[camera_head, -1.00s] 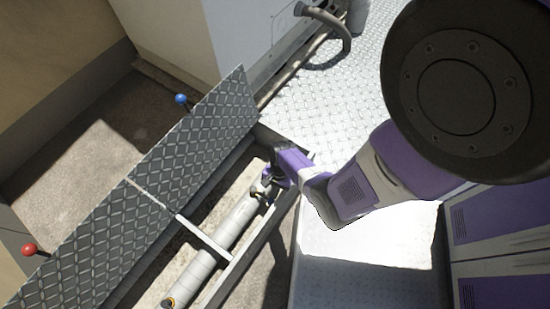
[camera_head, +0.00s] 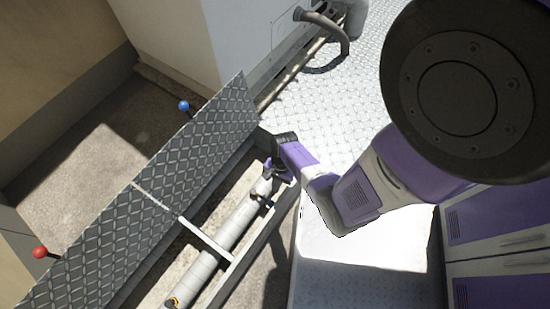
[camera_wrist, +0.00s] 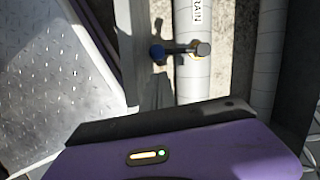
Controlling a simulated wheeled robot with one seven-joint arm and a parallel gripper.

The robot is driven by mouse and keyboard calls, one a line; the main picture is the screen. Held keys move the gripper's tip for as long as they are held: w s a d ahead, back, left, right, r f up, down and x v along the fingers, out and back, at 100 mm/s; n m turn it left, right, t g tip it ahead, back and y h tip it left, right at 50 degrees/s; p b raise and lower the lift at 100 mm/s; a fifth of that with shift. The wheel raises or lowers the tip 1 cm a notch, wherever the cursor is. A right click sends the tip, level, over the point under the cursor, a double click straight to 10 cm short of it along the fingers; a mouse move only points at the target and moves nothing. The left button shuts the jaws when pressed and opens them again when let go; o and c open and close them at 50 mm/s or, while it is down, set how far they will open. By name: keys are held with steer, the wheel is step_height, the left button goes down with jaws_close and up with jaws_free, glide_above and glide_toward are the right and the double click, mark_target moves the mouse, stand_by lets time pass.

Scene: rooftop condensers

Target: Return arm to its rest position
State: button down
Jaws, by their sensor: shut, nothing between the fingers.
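My gripper (camera_head: 272,171) hangs at the end of my bent purple and white arm (camera_head: 345,200), over the upper end of an open trench. It is shut and empty, though its fingertips are small and partly dark in the head view. In the wrist view its purple housing fills the bottom. A pale pipe (camera_head: 232,226) runs along the trench. A small valve (camera_head: 262,199) with a blue end sits on the pipe just below my gripper, apart from it. In the wrist view the valve (camera_wrist: 182,50) crosses the pipe (camera_wrist: 193,75), which carries a label ending in "RAIN".
A hinged tread-plate cover (camera_head: 150,190) stands open left of the trench, with a blue knob (camera_head: 183,106) and red knob (camera_head: 40,252) beyond it. A crossbar (camera_head: 206,239) spans the trench. A grey cabinet (camera_head: 235,45) stands behind. Tread-plate floor (camera_head: 335,110) lies clear at upper right.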

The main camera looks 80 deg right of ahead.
steer(key=shift+d+r, duration=0.2)
steer(key=shift+r, duration=0.5)
